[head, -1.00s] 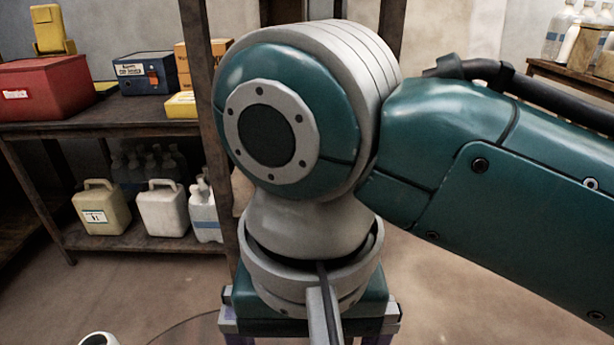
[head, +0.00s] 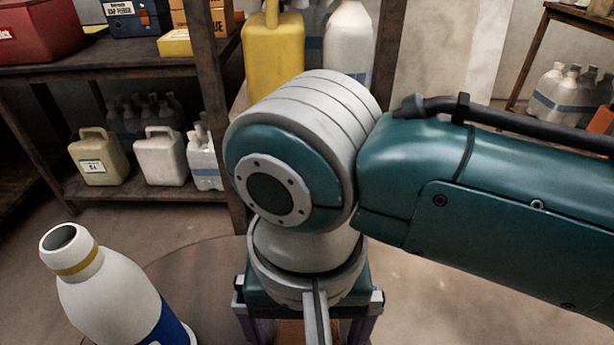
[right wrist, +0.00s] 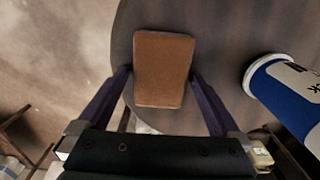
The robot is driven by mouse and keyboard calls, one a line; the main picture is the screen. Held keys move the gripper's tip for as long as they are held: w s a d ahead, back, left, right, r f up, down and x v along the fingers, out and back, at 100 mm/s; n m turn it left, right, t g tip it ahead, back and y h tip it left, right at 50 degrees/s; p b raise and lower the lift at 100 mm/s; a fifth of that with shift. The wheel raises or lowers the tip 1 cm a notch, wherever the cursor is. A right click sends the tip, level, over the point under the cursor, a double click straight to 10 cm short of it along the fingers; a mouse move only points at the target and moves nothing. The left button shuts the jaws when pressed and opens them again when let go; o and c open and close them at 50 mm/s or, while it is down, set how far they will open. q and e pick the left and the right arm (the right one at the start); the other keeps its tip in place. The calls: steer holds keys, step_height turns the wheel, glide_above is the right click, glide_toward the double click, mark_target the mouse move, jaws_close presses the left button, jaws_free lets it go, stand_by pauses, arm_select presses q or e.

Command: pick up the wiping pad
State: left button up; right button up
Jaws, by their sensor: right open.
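The wiping pad (right wrist: 163,70) is a flat brown-orange block with rounded corners, lying on a dark round table (right wrist: 225,40) in the right wrist view. My right gripper (right wrist: 160,76) has its two purple fingers apart, one on each side of the pad, with gaps visible. I cannot tell its exact height above the table. In the head view the right gripper (head: 305,330) is at the bottom edge, mostly hidden under my arm; a small orange-brown part of the pad (head: 290,333) shows between its fingers. My left gripper is not in view.
A white and blue bottle (head: 100,285) stands left of the gripper; it shows right of the pad in the right wrist view (right wrist: 285,100). Behind are a shelf (head: 100,62) with boxes and jugs, and a yellow container (head: 272,55).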

steer(key=shift+c, duration=0.4)
steer(key=c, duration=1.1)
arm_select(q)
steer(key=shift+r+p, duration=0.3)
arm_select(e)
steer(key=shift+r, duration=0.55)
arm_select(q)
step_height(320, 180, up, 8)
steer(key=p, duration=0.8)
arm_select(e)
step_height(320, 180, up, 19)
